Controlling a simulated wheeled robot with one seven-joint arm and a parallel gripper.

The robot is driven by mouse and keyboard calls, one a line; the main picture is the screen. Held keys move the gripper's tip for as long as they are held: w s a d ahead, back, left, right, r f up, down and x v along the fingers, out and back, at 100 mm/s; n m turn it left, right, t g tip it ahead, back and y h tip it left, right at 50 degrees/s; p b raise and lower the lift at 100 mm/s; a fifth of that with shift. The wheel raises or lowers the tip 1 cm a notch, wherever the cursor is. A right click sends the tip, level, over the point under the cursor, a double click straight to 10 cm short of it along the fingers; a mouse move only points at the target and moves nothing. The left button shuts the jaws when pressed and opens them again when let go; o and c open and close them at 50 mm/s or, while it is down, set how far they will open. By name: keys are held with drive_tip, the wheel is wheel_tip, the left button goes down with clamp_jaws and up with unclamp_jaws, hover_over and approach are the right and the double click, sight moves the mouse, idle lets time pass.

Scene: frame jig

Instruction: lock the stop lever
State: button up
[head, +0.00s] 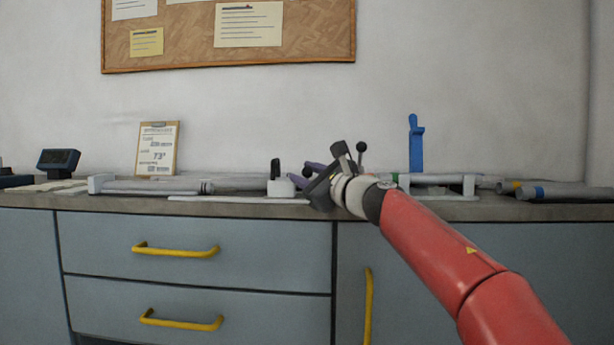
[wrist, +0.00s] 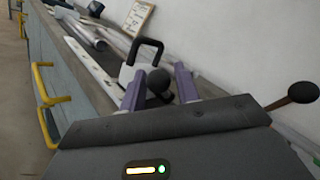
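A lever with a black ball knob (wrist: 158,79) shows between my fingers in the wrist view; its lower part is mostly hidden. I cannot tell from a label whether it is the stop lever. My gripper (wrist: 158,90) has its two purple fingers apart, one on each side of the knob, with no clear grip on it. In the head view my gripper (head: 309,172) is low over the bench, beside a white block with a black loop handle (head: 275,168). That handle also shows just beyond the fingers in the wrist view (wrist: 149,45). The head view hides the knob behind my gripper.
Another black ball knob (head: 361,147) stands right of my wrist. A blue upright piece (head: 416,145) stands further right. Grey tubes (head: 150,185) lie along the bench left, more tubes (head: 560,190) right. A clipboard (head: 157,149) leans against the wall.

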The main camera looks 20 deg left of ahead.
drive_tip(key=shift+d, duration=0.1)
drive_tip(key=b+v, duration=0.4)
drive_tip(key=v, duration=0.3)
drive_tip(key=shift+s+d, duration=0.2)
drive_tip(key=shift+d, duration=0.05)
